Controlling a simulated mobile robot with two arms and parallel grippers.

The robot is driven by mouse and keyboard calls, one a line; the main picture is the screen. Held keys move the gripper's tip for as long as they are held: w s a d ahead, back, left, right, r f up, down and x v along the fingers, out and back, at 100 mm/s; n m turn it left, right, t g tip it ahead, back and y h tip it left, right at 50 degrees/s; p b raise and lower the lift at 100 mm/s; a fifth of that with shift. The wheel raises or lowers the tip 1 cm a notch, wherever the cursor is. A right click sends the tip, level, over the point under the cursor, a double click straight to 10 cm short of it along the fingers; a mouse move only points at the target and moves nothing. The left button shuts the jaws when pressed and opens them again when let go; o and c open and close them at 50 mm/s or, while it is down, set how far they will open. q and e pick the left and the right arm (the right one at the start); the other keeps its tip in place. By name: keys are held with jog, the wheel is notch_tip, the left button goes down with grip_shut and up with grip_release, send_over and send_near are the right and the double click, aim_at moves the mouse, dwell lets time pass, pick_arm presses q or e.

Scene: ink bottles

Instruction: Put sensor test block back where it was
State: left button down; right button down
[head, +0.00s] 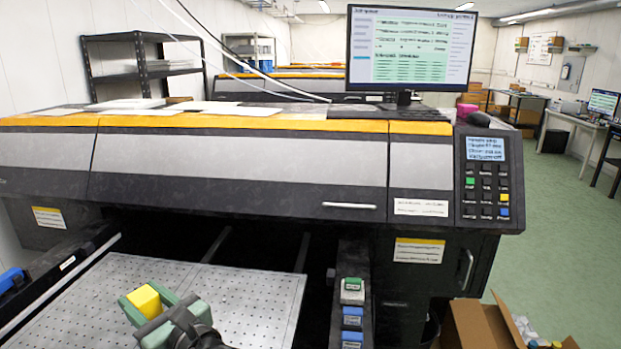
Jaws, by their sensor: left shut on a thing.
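My left gripper (150,308) has green fingers and is shut on a small yellow block (144,300). I take this to be the sensor test block. It shows between the fingers at the lower left of the head view, in front of the perforated metal bed (250,290). I cannot tell how high it is above the bed. The fingers hide its lower part. My right gripper is not in view.
A narrow dark rail right of the bed holds a green-topped piece (352,285) and blue-topped pieces (352,318). The large printer (240,165) stands behind the bed. An open cardboard box (480,325) is on the floor at lower right.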

pick_arm(q)
jog(key=s+d+f+m+t+h, duration=0.8)
jog(key=s+d+f+m+h, duration=0.2)
jog(key=s+d+h, duration=0.3)
jog(key=shift+s+f+m+h, duration=0.15)
jog(key=shift+s+m+h, duration=0.35)
jog(key=shift+m+h, duration=0.45)
